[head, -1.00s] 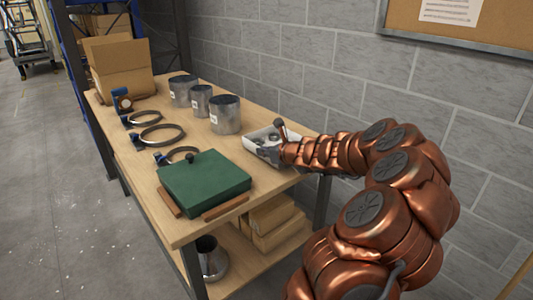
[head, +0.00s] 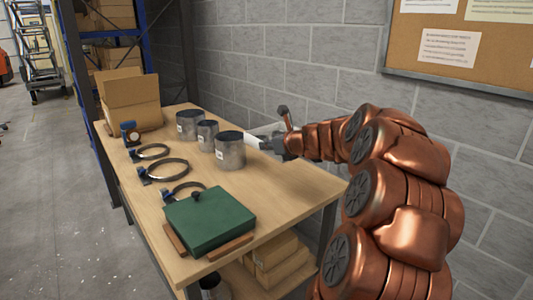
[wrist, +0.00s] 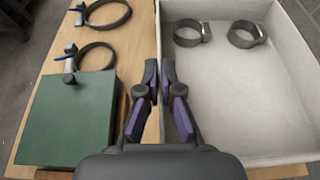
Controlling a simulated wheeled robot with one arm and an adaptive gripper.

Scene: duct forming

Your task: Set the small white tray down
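The small white tray (wrist: 235,95) fills the right of the wrist view, with two metal rings (wrist: 188,33) lying inside near its far end. My gripper (wrist: 158,80) has one finger on each side of the tray's left wall and appears shut on it. In the head view the tray (head: 254,141) shows only as a white strip beside my gripper (head: 270,144), behind and right of the largest metal cylinder (head: 230,152). Whether the tray's underside touches the workbench (head: 285,190) is hidden.
Two smaller cylinders (head: 207,134) stand left of the largest one. Several ring clamps (head: 168,168) and a green lidded box (head: 210,220) lie along the front side. A cardboard box (head: 130,100) stands at the far end. The bench's near right part is clear; a block wall (head: 300,70) runs behind.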

